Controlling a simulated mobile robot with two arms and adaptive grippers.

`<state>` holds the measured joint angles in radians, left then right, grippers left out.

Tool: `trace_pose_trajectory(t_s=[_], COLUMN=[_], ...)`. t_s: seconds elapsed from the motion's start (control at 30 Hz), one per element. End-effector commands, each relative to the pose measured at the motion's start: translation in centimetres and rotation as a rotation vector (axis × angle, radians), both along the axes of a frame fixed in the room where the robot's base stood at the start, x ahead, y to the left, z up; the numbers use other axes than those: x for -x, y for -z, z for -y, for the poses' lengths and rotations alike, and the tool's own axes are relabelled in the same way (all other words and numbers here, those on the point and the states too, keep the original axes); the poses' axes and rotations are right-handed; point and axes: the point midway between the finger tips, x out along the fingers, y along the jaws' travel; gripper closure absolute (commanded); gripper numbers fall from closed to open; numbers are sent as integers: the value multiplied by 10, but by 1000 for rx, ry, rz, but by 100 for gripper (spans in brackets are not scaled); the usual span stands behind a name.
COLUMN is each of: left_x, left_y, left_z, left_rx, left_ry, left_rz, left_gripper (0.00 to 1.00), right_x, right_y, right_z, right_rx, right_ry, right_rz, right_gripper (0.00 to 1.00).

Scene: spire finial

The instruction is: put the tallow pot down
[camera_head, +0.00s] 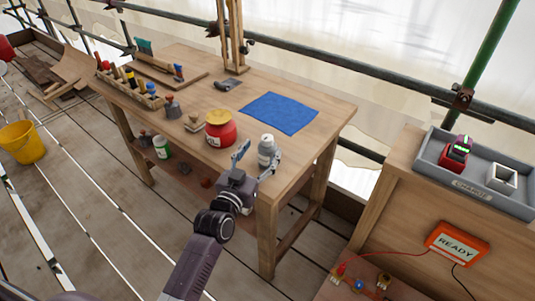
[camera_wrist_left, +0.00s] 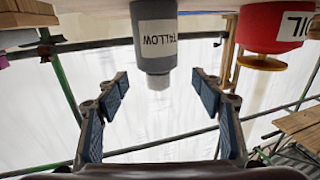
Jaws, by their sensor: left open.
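The tallow pot (camera_head: 266,158) is a grey bottle with a pale top, standing upright near the front right edge of the wooden workbench (camera_head: 318,116). In the left wrist view, which is upside down, the pot (camera_wrist_left: 152,35) shows its TALLOW label and stands on the bench. My left gripper (camera_head: 259,154) is open at the pot, on its near side. In the left wrist view its two blue-padded fingers (camera_wrist_left: 160,88) are spread wide, with the pot's top between their tips and a clear gap on both sides. My right gripper is not in view.
A red OIL pot (camera_head: 220,132) with a yellow lid stands left of the tallow pot. A blue cloth (camera_head: 281,112) lies behind it. A tool rack (camera_head: 130,90) and small bottles fill the bench's left side. A grey tray (camera_head: 485,192) sits on a separate cabinet at right.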

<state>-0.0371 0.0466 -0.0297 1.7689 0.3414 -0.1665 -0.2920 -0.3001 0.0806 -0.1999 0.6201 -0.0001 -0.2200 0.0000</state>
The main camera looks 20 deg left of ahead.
Motion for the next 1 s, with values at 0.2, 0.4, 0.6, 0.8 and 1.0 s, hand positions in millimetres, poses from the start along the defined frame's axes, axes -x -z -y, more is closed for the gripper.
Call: trace_pose_trajectory(t_s=[0.2,0.4,0.6,0.8,1.0], left_x=[-30,-44,-45,-45,-45], left_y=[-2,-1,-1,-1,0], left_z=[6,7,7,7,7], left_rx=[1,1,0,1,0], left_ry=[0,0,0,0,0], left_rz=[1,-1,0,0,0], left_gripper=[39,39,39,56,78], right_x=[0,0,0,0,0], right_y=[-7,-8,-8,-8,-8], right_z=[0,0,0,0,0], right_rx=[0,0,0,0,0], right_ry=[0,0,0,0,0], right_rz=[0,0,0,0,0], right_gripper=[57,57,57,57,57])
